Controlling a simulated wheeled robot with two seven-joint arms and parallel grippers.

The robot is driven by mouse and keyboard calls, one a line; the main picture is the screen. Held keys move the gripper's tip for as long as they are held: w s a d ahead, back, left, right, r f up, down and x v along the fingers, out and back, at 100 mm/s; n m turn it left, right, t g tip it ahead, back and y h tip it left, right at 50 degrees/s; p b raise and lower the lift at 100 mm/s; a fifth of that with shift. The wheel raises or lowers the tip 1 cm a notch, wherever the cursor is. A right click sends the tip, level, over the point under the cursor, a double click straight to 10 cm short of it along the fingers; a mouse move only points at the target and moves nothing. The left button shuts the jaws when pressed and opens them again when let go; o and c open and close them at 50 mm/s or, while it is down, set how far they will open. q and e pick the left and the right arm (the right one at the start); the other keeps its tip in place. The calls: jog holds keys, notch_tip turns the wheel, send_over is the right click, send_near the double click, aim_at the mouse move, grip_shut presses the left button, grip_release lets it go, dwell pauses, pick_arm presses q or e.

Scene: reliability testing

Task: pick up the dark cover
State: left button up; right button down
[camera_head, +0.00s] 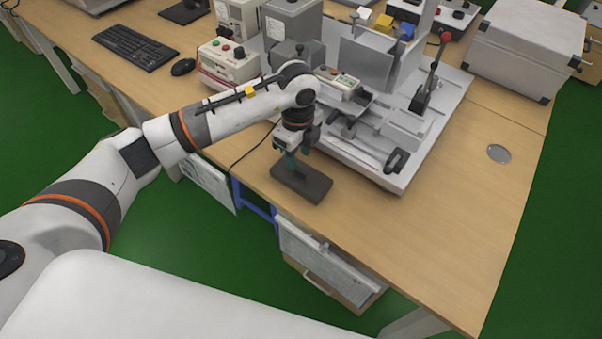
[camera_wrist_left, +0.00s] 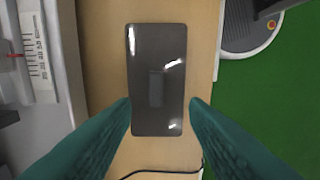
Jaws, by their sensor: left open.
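The dark cover (camera_head: 306,184) is a flat, dark grey rectangular piece lying on the wooden table near its front edge. In the left wrist view the dark cover (camera_wrist_left: 157,62) shows a glossy top with light reflections and lies lengthwise between the fingers. My left gripper (camera_head: 290,160) is above the cover in the head view, pointing down. In the left wrist view the two teal fingers of my left gripper (camera_wrist_left: 160,108) are apart, one on each side of the cover's near end. Whether they touch it I cannot tell. My right gripper is not in view.
A grey test fixture (camera_head: 400,180) with a lever stands just right of the cover. A control box (camera_head: 230,62), a keyboard (camera_head: 135,47) and a mouse (camera_head: 183,67) are further back. A large grey case (camera_head: 525,45) is at back right. The table's front right (camera_head: 440,250) is clear.

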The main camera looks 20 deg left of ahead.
aim_at(301, 169)
pick_arm(q)
jog(key=shift+w+d+f+p, duration=0.15)
jog(key=shift+f+p, duration=0.1)
jog(key=shift+f, duration=1.15)
jog(key=shift+d+f+p, duration=0.15)
jog(key=shift+f+p, duration=0.1)
jog(key=shift+f, duration=1.1)
jog(key=shift+c, duration=0.5)
grip_shut()
